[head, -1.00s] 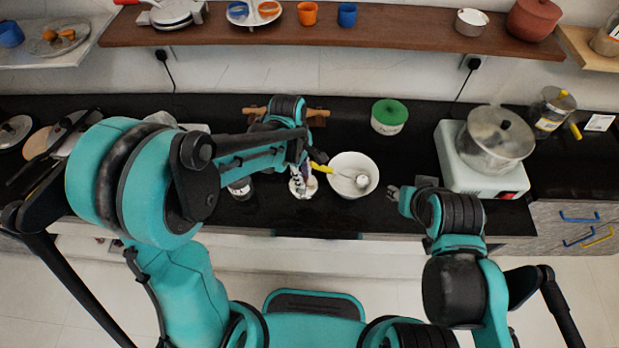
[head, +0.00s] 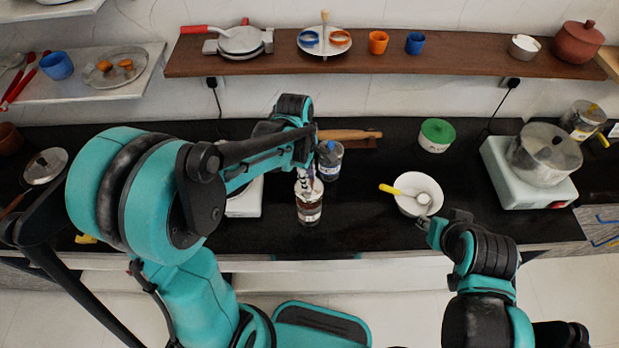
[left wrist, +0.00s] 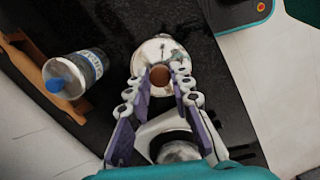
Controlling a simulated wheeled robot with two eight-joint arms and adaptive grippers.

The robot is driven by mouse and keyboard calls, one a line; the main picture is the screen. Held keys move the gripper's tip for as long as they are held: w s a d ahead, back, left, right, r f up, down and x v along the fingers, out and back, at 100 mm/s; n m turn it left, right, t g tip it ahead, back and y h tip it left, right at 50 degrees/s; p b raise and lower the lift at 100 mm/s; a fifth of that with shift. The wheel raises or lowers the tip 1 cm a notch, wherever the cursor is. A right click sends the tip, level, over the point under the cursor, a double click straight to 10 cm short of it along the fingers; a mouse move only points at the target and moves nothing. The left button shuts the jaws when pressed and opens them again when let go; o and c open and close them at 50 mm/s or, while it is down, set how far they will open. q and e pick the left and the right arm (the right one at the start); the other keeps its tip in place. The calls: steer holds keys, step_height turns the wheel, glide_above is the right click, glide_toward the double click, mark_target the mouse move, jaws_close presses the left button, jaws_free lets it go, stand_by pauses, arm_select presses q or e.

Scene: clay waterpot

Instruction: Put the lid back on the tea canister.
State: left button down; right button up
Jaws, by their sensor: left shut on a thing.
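The tea canister (head: 309,212), a clear jar with dark contents and a pale label, stands upright near the counter's front edge. My left gripper (head: 304,184) is directly above its mouth. In the left wrist view, my left gripper (left wrist: 160,76) is shut on the brown knob of the round whitish lid (left wrist: 150,52). The lid covers the view of the canister's mouth there. I cannot tell whether the lid touches the rim. My right gripper (head: 428,226) is at the near right side of the white bowl; its finger opening is unclear.
A blue-capped bottle (head: 329,160) stands just behind the canister. The white bowl (head: 405,205) holds a yellow-handled utensil. A green-lidded pot (head: 436,135) stands farther back. A white appliance (head: 243,200) is left of the canister. Bare counter lies between canister and bowl.

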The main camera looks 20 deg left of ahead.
arm_select(q)
steer(key=shift+f+b, duration=2.1)
steer(key=shift+f, duration=0.75)
steer(key=shift+f+b, duration=0.15)
steer(key=shift+b, duration=0.2)
steer(key=c, duration=0.8)
jaws_free()
steer(key=shift+r+p, duration=2.75)
steer(key=shift+r, duration=0.8)
